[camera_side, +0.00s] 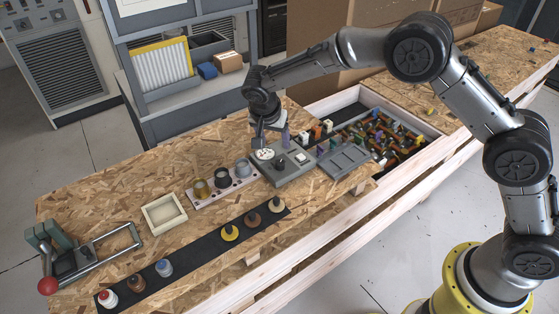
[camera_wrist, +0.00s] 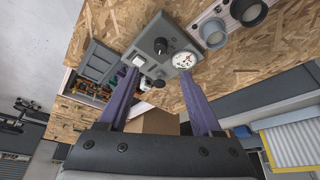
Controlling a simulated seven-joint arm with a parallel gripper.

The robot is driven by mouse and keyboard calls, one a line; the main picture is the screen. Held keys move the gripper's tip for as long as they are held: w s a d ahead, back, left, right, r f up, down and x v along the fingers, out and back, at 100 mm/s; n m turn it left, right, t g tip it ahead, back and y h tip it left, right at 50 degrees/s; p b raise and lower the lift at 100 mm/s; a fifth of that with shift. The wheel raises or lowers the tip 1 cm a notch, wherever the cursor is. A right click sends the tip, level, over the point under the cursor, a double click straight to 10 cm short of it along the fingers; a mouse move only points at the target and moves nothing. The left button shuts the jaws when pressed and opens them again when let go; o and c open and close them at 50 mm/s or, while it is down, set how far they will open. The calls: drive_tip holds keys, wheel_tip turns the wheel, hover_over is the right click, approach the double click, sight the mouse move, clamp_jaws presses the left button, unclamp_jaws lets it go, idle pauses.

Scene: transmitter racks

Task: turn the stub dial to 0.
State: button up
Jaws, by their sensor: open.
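A grey control panel (camera_side: 288,174) lies on the chipboard bench; in the wrist view (camera_wrist: 147,32) it is at top centre. A round white-faced dial (camera_side: 264,154) sits at its left end in the side view and to the right in the wrist view (camera_wrist: 184,60). Its marks are too small to read. A black knob (camera_wrist: 160,45) stands beside it. I cannot tell for sure which of these is the stub dial. My gripper (camera_side: 272,144) is open and empty over the panel's far edge, near the white dial. Its purple fingers (camera_wrist: 160,72) are apart and hold nothing.
A pale rack with several cylinders (camera_side: 221,180) stands left of the panel. A dark strip (camera_side: 195,252) carries several small knobs. A grey tray (camera_side: 343,160) and a bin of loose parts (camera_side: 425,138) lie to the right. A red-balled lever (camera_side: 48,285) and cream tray (camera_side: 148,215) are farther left.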

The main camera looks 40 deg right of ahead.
sight(280, 163)
drive_tip(key=x, duration=1.3)
drive_tip(key=shift+f, duration=0.2)
drive_tip(key=shift+c, duration=0.2)
clamp_jaws()
